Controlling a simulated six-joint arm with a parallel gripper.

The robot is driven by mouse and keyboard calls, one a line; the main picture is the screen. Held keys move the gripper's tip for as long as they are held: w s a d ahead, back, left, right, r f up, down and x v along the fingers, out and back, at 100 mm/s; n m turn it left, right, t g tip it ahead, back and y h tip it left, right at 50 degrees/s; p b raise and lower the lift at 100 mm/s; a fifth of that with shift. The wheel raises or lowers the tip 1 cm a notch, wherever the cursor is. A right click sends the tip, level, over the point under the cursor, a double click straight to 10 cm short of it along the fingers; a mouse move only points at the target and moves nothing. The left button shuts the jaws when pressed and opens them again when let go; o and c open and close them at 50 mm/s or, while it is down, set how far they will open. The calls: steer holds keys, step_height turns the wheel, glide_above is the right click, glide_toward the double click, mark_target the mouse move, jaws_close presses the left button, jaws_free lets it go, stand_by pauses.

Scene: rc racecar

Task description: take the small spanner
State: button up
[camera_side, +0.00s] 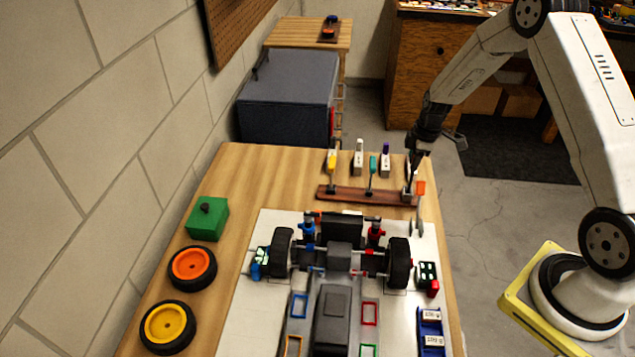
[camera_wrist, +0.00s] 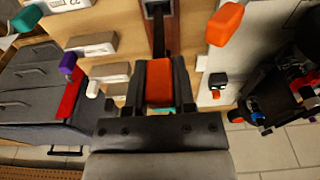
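My gripper (camera_side: 416,155) is at the right end of the wooden tool rack (camera_side: 346,194), pointing down. In the wrist view, its two fingers (camera_wrist: 159,82) lie against both sides of an orange-red handle (camera_wrist: 159,84). A dark shaft (camera_wrist: 158,35) runs from this handle to the rack; it is probably the small spanner, but its head is hidden. In the side view the gripper covers the handle. A yellow-handled tool (camera_side: 332,163) and a teal-handled tool (camera_side: 372,165) stand upright in the rack to the left.
An orange-topped post (camera_side: 420,187) stands close to the right of the gripper. Pale blocks (camera_side: 359,157) stand behind the rack. The partly built car (camera_side: 338,257) is in front on a white mat (camera_side: 255,305). A green box (camera_side: 207,219) and two wheels (camera_side: 192,268) are left.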

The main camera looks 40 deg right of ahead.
jaws_close()
steer(key=shift+r, duration=0.1)
steer(key=shift+r, duration=4.95)
